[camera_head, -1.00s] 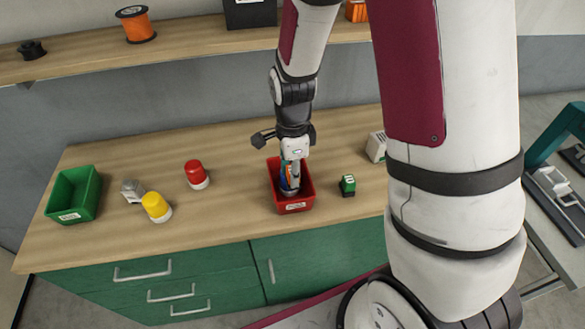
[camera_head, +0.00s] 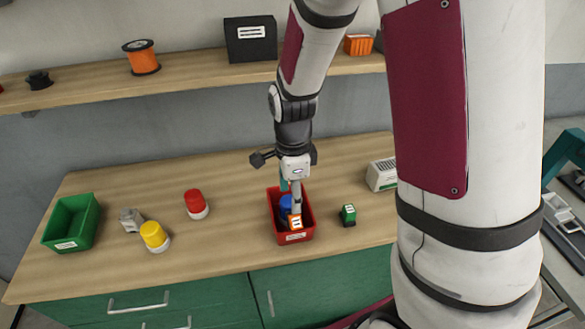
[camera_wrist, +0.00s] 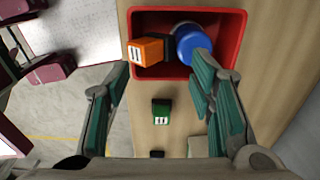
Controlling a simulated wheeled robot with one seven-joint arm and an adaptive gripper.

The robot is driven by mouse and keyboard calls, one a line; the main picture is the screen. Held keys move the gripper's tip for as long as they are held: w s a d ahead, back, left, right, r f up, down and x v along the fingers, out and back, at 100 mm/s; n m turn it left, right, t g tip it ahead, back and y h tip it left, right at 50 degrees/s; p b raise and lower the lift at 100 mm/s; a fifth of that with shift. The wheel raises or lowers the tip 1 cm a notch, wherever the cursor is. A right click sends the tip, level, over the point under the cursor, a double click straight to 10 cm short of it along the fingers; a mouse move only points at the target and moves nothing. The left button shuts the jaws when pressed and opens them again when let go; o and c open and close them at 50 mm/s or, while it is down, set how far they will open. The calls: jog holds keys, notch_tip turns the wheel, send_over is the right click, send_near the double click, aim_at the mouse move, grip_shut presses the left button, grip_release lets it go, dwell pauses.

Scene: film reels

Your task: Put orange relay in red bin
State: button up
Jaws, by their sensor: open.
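The orange relay (camera_head: 296,223), with a black base, is inside the red bin (camera_head: 294,239). In the wrist view the relay (camera_wrist: 146,50) lies beside a blue-topped object (camera_wrist: 192,44) in the red bin (camera_wrist: 190,13). I cannot tell whether the relay touches that object or leans on it. My gripper (camera_head: 290,195) points down over the bin. In the wrist view its fingers (camera_wrist: 160,68) are spread wide and hold nothing. In the head view they partly hide the bin's inside.
A green relay (camera_head: 348,215) stands just right of the bin. A pale box (camera_head: 382,174) is further right. Red (camera_head: 196,204) and yellow (camera_head: 153,236) capped objects, a grey block (camera_head: 131,220) and a green bin (camera_head: 72,222) are left. The wooden shelf (camera_head: 200,79) runs behind.

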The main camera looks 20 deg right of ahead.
notch_tip(320, 180, up, 10)
jog(key=f, duration=0.1)
jog(key=s+r+n+t, duration=0.5)
jog(key=s+r+n, duration=0.9)
jog(key=n, duration=0.6)
jog(key=shift+s+d+r+t, duration=0.2)
jog(key=shift+d+r+t, duration=0.1)
jog(key=shift+r, duration=0.4)
jog(key=shift+b, duration=0.3)
jog(key=shift+w+f+b, duration=0.5)
jog(key=shift+w, duration=0.1)
